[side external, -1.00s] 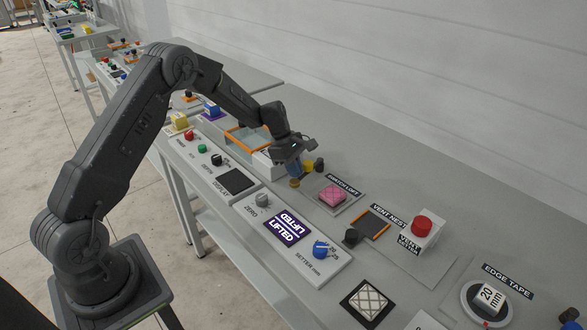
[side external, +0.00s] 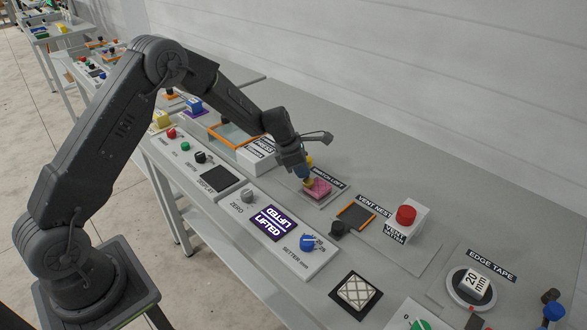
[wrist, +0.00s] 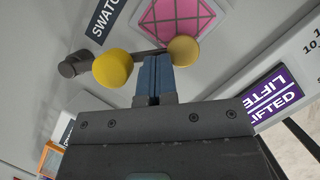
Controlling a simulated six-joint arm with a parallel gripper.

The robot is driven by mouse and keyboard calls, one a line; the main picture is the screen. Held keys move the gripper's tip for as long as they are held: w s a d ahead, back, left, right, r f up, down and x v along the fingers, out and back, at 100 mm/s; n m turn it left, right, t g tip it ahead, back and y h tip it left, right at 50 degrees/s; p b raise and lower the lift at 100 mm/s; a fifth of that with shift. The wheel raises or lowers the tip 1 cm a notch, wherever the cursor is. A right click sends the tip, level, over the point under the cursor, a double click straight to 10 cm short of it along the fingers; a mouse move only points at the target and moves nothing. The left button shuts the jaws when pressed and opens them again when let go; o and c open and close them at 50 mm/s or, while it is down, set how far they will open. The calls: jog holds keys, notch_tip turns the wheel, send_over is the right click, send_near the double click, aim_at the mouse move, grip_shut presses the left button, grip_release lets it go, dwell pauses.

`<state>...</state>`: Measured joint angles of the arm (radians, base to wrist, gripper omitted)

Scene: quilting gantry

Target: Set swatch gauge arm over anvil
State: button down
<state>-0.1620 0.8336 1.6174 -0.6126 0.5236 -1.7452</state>
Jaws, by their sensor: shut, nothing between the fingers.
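The swatch gauge arm is a dark bar (wrist: 148,52) with a grey pivot post (wrist: 73,66), a yellow knob (wrist: 113,68) and a tan round foot (wrist: 183,50); its knob (side external: 308,160) also shows in the side view. The foot overlaps the near left edge of the pink quilted swatch (side external: 319,190) in the side view; its height above it is unclear. The swatch (wrist: 172,20) lies on the SWATCH LOFT plate, hiding any anvil. My gripper (wrist: 154,62) is shut and empty, its blue fingertips against or very near the bar between knob and foot.
A purple display (side external: 270,223) reads LIFTED, beside a blue setter knob (side external: 308,243) and a grey zero knob (side external: 247,196). To the right are the vent nest (side external: 356,216) and a red button (side external: 406,214). An orange-framed box (side external: 236,135) stands left.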

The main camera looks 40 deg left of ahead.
jog(key=shift+w+d+f, duration=0.1)
jog(key=shift+w+d, duration=0.45)
jog(key=shift+d, duration=0.15)
jog(key=v, duration=1)
jog(key=shift+d, duration=0.2)
